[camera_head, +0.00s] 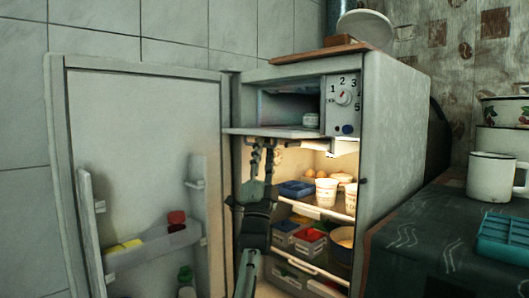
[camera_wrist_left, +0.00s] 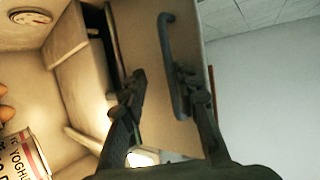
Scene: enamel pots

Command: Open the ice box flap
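The ice box flap (camera_head: 275,132) is a pale panel lying about level at the front of the ice box (camera_head: 285,106), whose inside shows above it. In the left wrist view the flap (camera_wrist_left: 150,128) fills the middle and bears a dark bar handle (camera_wrist_left: 167,50). My left gripper (camera_head: 265,150) is just under the flap. In the left wrist view its fingers (camera_wrist_left: 162,85) are apart, with the handle between them, close beside the right finger. I cannot tell whether they touch it. My right gripper is in neither view.
The fridge door (camera_head: 140,150) stands wide open at left. Yoghurt cups (camera_head: 326,192) and boxes fill the lit shelves below. A control dial (camera_head: 343,97) is right of the ice box. A counter with a white mug (camera_head: 491,177) stands at right.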

